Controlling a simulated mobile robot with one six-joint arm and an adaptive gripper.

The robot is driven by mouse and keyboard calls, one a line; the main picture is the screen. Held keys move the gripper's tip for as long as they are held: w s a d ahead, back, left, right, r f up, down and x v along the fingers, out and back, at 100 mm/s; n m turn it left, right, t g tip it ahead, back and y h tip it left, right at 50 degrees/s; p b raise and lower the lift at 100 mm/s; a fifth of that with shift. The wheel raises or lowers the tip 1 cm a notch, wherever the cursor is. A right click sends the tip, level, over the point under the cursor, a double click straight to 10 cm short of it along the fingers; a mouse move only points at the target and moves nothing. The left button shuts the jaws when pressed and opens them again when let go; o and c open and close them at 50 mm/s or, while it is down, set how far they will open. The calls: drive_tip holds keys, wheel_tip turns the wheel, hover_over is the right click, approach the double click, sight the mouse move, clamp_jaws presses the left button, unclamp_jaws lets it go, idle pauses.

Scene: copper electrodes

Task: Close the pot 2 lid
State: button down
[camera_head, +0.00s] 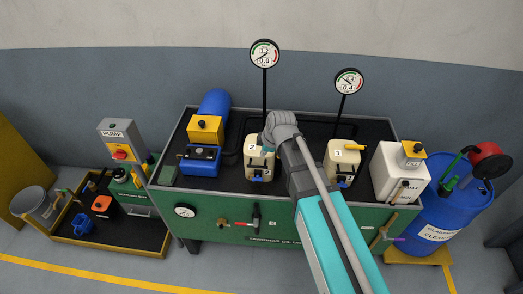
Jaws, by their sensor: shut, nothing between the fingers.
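Pot 2 (257,168) is a cream pot with a "2" label on its top, standing on the dark top of the green bench. My gripper (267,147) is shut and empty at the right side of the top of pot 2, partly hidden by my grey wrist. I cannot tell whether it touches the pot. The pot's lid is not clear to see, and I cannot tell whether it is open or closed. A small blue part (256,179) sits low on the pot's front.
Pot 1 (341,165) stands right of my arm. Two gauges (264,53) (348,81) rise on posts behind the pots. A blue motor (214,103) and a yellow box (205,129) stand left. A white tank (396,174) stands right. The bench's front edge (224,187) is raised.

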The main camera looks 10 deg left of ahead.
drive_tip(key=shift+p+v, duration=0.95)
drive_tip(key=shift+v, duration=0.4)
drive_tip(key=shift+s, duration=0.1)
drive_tip(key=s+d+f+m+g+h+b, duration=0.1)
drive_tip(key=s+d+f+m+h+b, duration=0.1)
drive_tip(key=d+m, duration=0.8)
drive_tip(key=s+d+f+m+g+h+b, duration=0.1)
drive_tip(key=s+d+f+m+b, duration=0.2)
drive_tip(key=d+m, duration=0.7)
drive_tip(key=s+d+f, duration=0.2)
drive_tip(key=d, duration=1)
drive_tip(key=shift+s+h+b, duration=0.4)
